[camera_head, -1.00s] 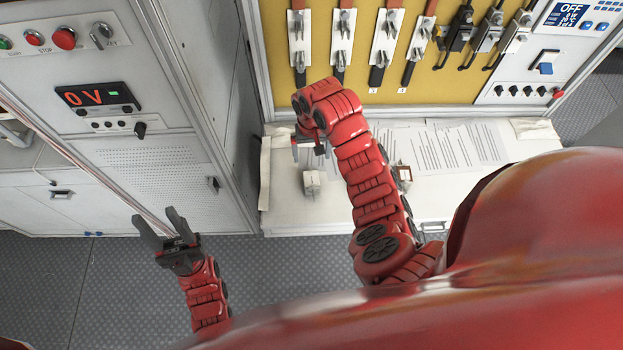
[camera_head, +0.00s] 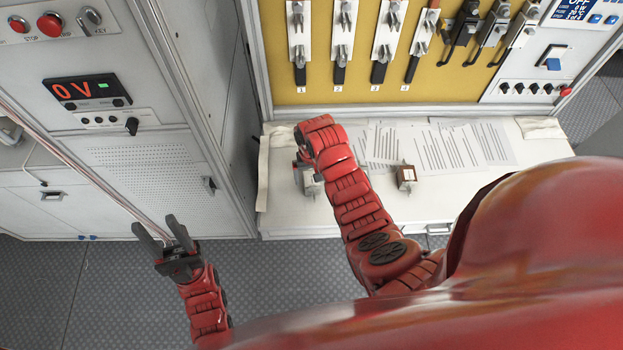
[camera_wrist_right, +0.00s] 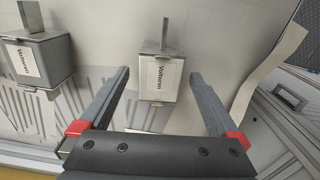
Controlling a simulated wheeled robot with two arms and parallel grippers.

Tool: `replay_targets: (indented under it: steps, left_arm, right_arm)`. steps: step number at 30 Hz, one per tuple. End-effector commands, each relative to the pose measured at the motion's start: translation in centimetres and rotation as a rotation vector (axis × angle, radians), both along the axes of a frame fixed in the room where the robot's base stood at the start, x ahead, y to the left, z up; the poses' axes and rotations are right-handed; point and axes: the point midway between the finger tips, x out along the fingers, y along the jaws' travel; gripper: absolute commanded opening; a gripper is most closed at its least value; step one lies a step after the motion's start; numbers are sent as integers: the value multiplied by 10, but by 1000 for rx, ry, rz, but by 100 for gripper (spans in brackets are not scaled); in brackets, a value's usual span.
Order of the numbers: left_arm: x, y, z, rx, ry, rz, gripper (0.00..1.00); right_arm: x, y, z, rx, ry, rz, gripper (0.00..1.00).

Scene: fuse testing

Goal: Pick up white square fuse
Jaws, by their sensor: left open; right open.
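The white square fuse (camera_wrist_right: 158,80), a pale block with a printed label and metal tabs, stands on the white worktop in the right wrist view. In the head view the fuse (camera_head: 312,186) is partly hidden by my right arm. My right gripper (camera_head: 304,172) is open above it. In the right wrist view, the fuse lies between the spread fingers of my right gripper (camera_wrist_right: 160,76), with a gap on both sides. My left gripper (camera_head: 162,236) is open and empty over the floor, left of the worktop.
A grey labelled fuse (camera_wrist_right: 36,62) stands left of the white one in the right wrist view. A brown and white fuse (camera_head: 406,176) stands right of my arm. Printed papers (camera_head: 455,146) cover the back of the worktop. A grey cabinet (camera_head: 150,170) stands at left.

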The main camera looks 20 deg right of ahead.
Motion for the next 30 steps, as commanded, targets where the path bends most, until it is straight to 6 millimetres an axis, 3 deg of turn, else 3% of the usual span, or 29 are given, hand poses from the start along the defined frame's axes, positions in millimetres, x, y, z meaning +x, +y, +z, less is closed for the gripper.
replay_targets:
  steps: [7, 16, 30]
  left_arm:
    - [0, 0, 11, 0, 0, 0, 50]
    - [0, 0, 11, 0, 0, 0, 50]
    - [0, 0, 11, 0, 0, 0, 50]
  right_arm:
    - [-1, 0, -19, 0, 3, -2, 98]
    - [0, 0, -22, 0, -1, -1, 98]
    - [0, 0, -21, 1, -1, -2, 15]
